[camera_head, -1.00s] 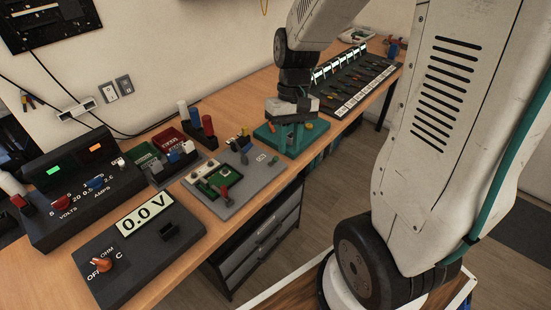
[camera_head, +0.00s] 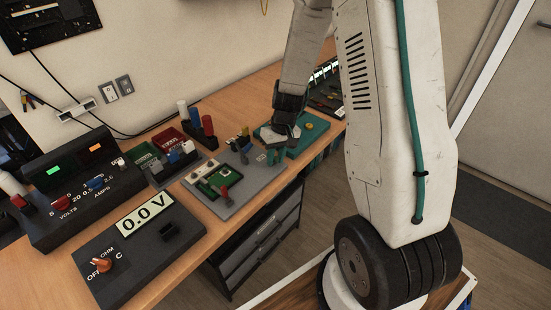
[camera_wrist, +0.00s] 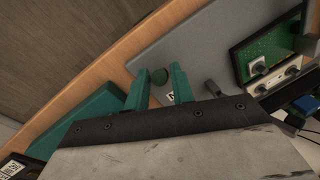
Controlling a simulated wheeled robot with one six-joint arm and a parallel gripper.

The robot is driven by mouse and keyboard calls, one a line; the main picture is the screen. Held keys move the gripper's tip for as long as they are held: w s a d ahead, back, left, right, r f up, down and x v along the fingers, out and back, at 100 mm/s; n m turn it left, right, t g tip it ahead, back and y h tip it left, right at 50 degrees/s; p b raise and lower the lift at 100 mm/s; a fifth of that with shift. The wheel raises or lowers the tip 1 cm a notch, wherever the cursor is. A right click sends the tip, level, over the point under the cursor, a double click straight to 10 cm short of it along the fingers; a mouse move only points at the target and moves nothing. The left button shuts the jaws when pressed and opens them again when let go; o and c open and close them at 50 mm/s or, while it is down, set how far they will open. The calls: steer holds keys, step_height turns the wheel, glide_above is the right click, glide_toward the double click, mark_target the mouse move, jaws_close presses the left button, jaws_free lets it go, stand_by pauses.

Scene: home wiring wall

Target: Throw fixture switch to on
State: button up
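I cannot tell which part is the fixture switch. My gripper (camera_head: 273,157) is over the plate's far right side. In the wrist view, the teal fingers of my gripper (camera_wrist: 159,87) are apart with nothing held. A dark lever (camera_wrist: 212,89) stands to the right of the fingers. Contact with the plate cannot be judged.
A meter reading 0.0 V (camera_head: 140,250) and a black power supply (camera_head: 75,190) stand to the left. Red, blue and white upright parts (camera_head: 195,122) stand behind the fixture.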

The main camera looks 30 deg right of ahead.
steer(key=shift+a+f, duration=0.1)
steer(key=shift+f, duration=0.35)
jaws_close()
steer(key=shift+w, duration=0.1)
steer(key=g, duration=0.2)
steer(key=shift+w+a+r+g+h, duration=0.15)
steer(key=shift+w+g+h, duration=0.15)
steer(key=shift+w+h, duration=0.1)
steer(key=shift+w+a+m+g+h, duration=0.1)
steer(key=shift+w+m+g+h, duration=0.15)
steer(key=shift+g, duration=0.6)
steer(key=shift+w+a+m+g+h, duration=0.15)
steer(key=shift+w+g, duration=0.15)
steer(key=shift+g, duration=0.55)
steer(key=shift+d, duration=0.1)
